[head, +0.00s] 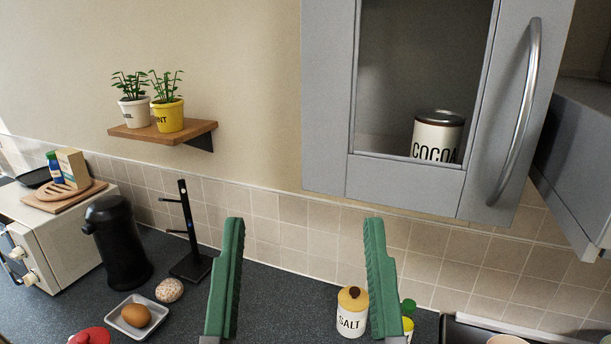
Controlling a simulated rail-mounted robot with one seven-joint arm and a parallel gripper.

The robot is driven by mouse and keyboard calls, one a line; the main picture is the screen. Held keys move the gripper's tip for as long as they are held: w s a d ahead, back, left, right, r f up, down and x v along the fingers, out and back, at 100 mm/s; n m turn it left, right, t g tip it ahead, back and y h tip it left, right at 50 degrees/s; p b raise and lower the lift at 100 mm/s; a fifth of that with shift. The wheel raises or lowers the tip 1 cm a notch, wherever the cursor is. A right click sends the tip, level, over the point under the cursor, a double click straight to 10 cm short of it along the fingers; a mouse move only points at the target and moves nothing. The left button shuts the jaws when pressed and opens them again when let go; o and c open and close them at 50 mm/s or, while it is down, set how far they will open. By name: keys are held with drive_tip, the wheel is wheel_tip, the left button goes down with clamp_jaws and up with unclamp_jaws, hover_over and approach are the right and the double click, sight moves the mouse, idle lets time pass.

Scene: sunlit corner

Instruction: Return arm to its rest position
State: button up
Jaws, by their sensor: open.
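My gripper (303,275) shows at the bottom middle of the head view. Its two green fingers point up and stand wide apart, with nothing held between them. The dark worktop and the tiled wall show through the gap. A salt jar (352,312) with a tan lid stands on the worktop just left of the right finger, seen behind it. The rest of my arm is out of view.
A grey wall cabinet (325,100) with a cocoa tin (437,138) behind its glass hangs upper right. A wooden shelf (163,131) holds two potted plants. A black flask (118,242), a black stand (190,240) and a white dish (115,320) with an egg are left.

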wheel_tip(320, 180, up, 24)
drive_tip(key=p, duration=2.1)
drive_tip(key=shift+a+r, duration=0.1)
drive_tip(key=shift+c, duration=0.4)
